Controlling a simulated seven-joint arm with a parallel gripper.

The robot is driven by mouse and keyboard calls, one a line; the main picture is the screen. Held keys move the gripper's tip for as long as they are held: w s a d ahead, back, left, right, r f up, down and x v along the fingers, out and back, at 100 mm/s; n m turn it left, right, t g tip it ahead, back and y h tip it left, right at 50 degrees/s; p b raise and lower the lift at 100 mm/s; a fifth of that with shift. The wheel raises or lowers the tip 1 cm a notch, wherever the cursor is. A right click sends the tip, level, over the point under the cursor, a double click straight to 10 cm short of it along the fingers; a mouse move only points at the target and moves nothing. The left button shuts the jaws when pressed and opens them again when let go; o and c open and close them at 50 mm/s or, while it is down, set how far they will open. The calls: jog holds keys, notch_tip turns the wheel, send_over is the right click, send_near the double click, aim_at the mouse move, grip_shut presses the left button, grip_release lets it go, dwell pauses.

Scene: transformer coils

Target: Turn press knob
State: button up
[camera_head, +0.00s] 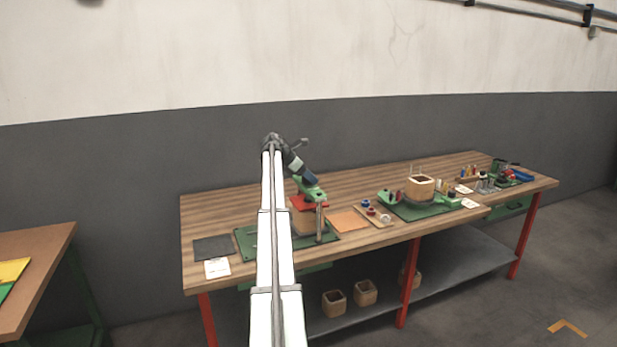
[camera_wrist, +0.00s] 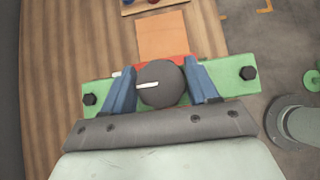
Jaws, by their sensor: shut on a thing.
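The press knob (camera_wrist: 161,84) is a round dark grey knob with a white pointer line, in the middle of the wrist view. The line points to the left. The knob sits over a green crossbar (camera_wrist: 241,73) with a dark bolt at each end. My gripper (camera_wrist: 160,82) has its blue fingers on both sides of the knob and is shut on it. In the head view my gripper (camera_head: 309,180) is above the green and red press (camera_head: 312,197) on the wooden table. The knob is hidden there by the gripper.
An orange sheet (camera_head: 347,222) lies to the right of the press, with a small tray of spools (camera_head: 374,216) beyond. A second green fixture (camera_head: 420,211) holds a wooden coil block. A dark mat (camera_head: 214,248) and a white card (camera_head: 217,268) lie at the left.

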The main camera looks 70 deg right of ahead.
jog(key=shift+d, duration=0.1)
jog(key=m+g+y, duration=0.1)
jog(key=m+y, duration=0.1)
jog(key=m, duration=0.1)
jog(key=shift+w+d+m+g+y, duration=0.1)
jog(key=shift+m+g+y, duration=0.2)
jog(key=shift+m+g, duration=0.1)
jog(key=shift+m+g+y, duration=0.4)
jog(key=shift+m+y, duration=0.9)
jog(key=shift+m, duration=0.6)
jog(key=shift+a, duration=0.2)
jog(key=o, duration=1)
